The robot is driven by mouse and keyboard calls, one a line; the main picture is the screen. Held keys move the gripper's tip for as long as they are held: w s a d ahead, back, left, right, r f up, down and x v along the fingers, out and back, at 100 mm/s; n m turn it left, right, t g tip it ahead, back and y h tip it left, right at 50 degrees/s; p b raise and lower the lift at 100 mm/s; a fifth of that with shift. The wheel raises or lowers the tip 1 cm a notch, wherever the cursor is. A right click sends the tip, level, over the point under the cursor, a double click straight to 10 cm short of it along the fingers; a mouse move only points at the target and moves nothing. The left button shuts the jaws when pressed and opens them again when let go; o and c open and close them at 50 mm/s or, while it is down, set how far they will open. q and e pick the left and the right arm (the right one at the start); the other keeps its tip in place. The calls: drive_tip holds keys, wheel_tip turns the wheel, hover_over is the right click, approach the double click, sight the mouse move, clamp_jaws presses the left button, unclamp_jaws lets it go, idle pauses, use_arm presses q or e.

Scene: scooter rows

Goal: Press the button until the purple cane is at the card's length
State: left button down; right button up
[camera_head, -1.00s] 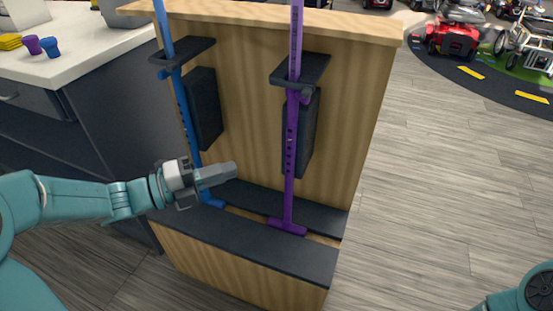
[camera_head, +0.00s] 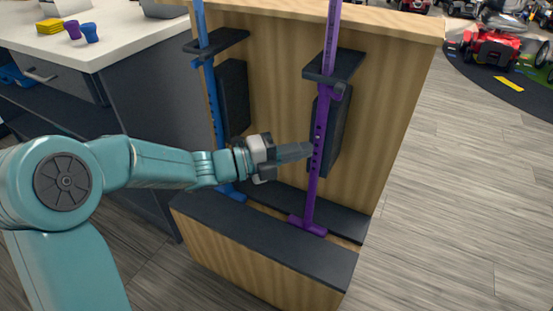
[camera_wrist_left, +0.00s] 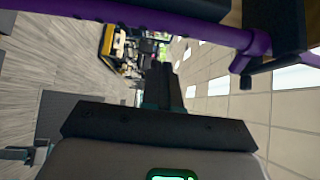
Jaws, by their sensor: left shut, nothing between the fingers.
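The purple cane (camera_head: 323,115) stands upright in a wooden stand, its shaft through a dark bracket (camera_head: 334,66) and its foot on a dark ledge. A row of small dark marks runs along the shaft; I cannot tell which is the button. My left gripper (camera_head: 307,150) is shut and empty, its fingertips pointing right at the shaft's marks. Whether they touch it I cannot tell. In the left wrist view the shut fingers (camera_wrist_left: 167,82) point toward the purple cane (camera_wrist_left: 150,20), which crosses the top. I cannot make out the card. My right gripper is out of view.
A blue cane (camera_head: 212,95) stands to the left in the same stand (camera_head: 400,110). A white counter (camera_head: 130,35) at the upper left holds a yellow stack (camera_head: 49,26) and small cups. Open floor (camera_head: 470,190) lies to the right; scooters stand beyond.

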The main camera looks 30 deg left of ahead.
sight(315, 136)
use_arm(q)
drive_tip(key=shift+w, duration=1.45)
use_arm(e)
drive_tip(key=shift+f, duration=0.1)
use_arm(q)
drive_tip(key=shift+w, duration=0.1)
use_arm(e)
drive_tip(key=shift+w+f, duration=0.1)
use_arm(q)
drive_tip(key=shift+w+b, duration=0.45)
drive_tip(key=shift+w+a+r, duration=0.15)
drive_tip(key=shift+w+r, duration=0.1)
drive_tip(key=shift+w, duration=0.05)
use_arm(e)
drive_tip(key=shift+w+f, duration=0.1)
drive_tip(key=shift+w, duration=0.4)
use_arm(q)
drive_tip(key=shift+f, duration=0.1)
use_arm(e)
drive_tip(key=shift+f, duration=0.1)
